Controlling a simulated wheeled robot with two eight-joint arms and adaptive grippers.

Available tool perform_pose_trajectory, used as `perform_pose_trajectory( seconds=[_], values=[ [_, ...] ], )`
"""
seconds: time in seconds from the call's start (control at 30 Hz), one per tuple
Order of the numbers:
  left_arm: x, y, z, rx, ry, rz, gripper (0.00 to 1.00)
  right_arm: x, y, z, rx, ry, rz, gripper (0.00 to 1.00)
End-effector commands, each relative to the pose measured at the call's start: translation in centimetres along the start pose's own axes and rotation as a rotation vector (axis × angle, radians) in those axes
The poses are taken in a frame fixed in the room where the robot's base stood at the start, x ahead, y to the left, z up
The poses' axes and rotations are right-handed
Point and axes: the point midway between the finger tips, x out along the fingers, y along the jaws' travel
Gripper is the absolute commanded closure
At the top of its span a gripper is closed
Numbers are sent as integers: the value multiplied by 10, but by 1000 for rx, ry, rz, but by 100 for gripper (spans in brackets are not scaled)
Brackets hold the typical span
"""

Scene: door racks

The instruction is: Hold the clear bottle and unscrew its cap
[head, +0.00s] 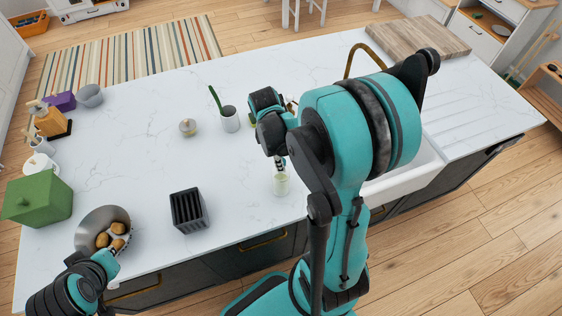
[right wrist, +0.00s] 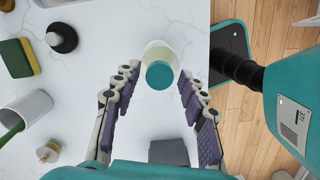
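The clear bottle (head: 281,186) stands upright near the counter's front edge, below my right gripper in the head view. In the right wrist view its teal cap (right wrist: 160,75) faces the camera, with the pale body (right wrist: 159,52) partly hidden under it. My right gripper (right wrist: 159,92) is open, with a finger on each side of the cap and visible gaps between. My left gripper (head: 115,246) is at the lower left, by the grey bowl (head: 92,220) of brown, potato-like items. Its fingers are too small and partly hidden to judge.
A black slotted holder (head: 189,211) stands left of the bottle. A mug (head: 230,119) with a green-handled item and a small jar (head: 188,127) stand farther back. A green box (head: 37,199) is at the left. The white sink (head: 405,180) lies right of my right arm.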

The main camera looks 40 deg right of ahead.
Motion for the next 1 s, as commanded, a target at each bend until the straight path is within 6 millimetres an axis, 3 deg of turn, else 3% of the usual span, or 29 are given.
perform_pose_trajectory(
  seconds=[0.07,0.53,0.67,0.8,1.0],
  values=[
    [0,0,0,0,0,0,100,0,0,0,0,0,0,76],
    [-1,0,0,0,0,0,100,-5,0,1,0,0,0,77],
    [-2,0,-2,0,0,0,100,-19,0,3,0,0,0,77],
    [-5,0,-4,0,0,0,100,-46,-3,9,1,0,0,77],
    [-9,0,-6,0,0,0,100,-66,-39,44,3,0,0,77]
  ],
)
